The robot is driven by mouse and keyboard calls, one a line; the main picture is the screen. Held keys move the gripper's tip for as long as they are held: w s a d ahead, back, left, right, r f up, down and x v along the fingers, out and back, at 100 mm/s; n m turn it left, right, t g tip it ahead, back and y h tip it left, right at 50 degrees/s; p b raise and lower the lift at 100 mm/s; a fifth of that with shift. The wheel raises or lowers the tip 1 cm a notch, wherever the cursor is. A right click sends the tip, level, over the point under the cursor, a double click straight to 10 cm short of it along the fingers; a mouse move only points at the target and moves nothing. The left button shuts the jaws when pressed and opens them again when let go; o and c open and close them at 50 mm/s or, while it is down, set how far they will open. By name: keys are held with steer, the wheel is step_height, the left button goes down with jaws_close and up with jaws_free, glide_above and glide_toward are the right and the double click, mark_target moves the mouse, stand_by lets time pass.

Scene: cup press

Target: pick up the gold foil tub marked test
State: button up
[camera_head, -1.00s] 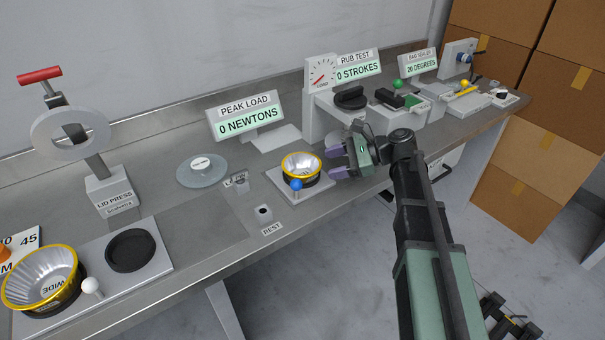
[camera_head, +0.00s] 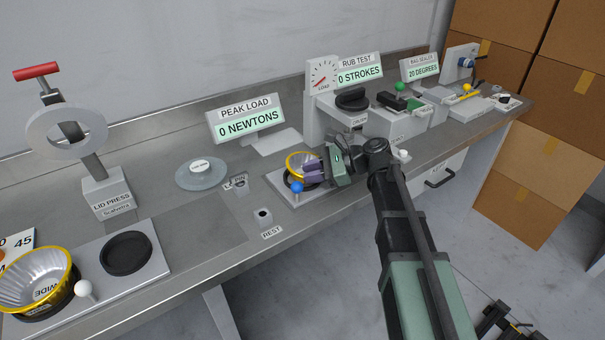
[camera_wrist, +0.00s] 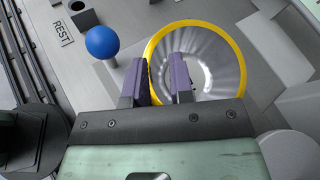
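A gold-rimmed foil tub (camera_head: 291,160) with a silver inside stands on a pale plate behind a blue ball knob (camera_head: 297,187). No marking on it can be read; my gripper hides part of it in the head view. In the wrist view the tub (camera_wrist: 215,62) shows its yellow rim and empty inside. My gripper (camera_head: 311,170) has reached the tub from the right. In the wrist view its purple fingers (camera_wrist: 161,75) are apart, with the tub's near-left rim between them: one finger appears outside the rim, the other over the inside.
A larger gold-rimmed tub marked WIDE (camera_head: 40,280) stands at the far left, beside a white knob (camera_head: 84,288). The blue knob (camera_wrist: 102,42) is close to my left finger. The PEAK LOAD display (camera_head: 246,117) and load gauge (camera_head: 322,85) stand behind.

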jaws_close()
